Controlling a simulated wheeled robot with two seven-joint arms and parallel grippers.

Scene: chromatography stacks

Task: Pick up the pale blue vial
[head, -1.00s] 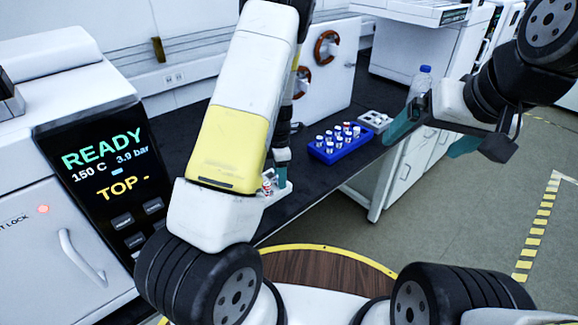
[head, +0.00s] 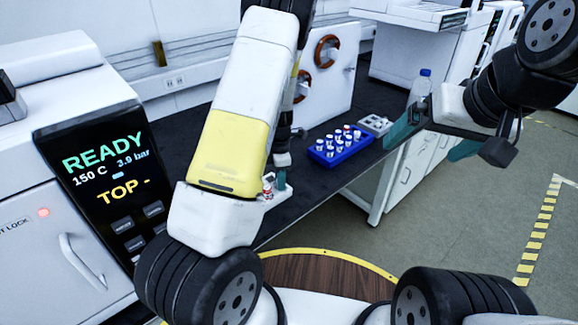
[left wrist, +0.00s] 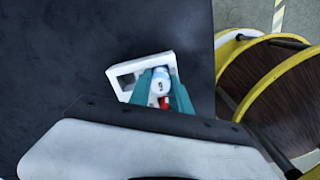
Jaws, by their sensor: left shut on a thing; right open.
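My left gripper (left wrist: 160,88) has its teal fingers closed on both sides of a vial with a pale blue-white top (left wrist: 160,75). The vial is at a small white holder (left wrist: 115,73) on the dark bench; I cannot tell whether it is seated in it or lifted. A small red item (left wrist: 164,101) shows close beside the vial, between the fingers. In the head view my left gripper (head: 276,180) is mostly hidden behind its own arm, with a red-and-white vial (head: 268,186) showing beside its finger. My right gripper (head: 432,140) is open and empty above the floor.
A blue rack (head: 342,153) of several white-capped vials stands further back on the dark bench (head: 310,188). A grey tray (head: 376,123) is behind it, and a bottle (head: 421,86) stands beyond. The instrument with the READY screen (head: 105,175) is at left.

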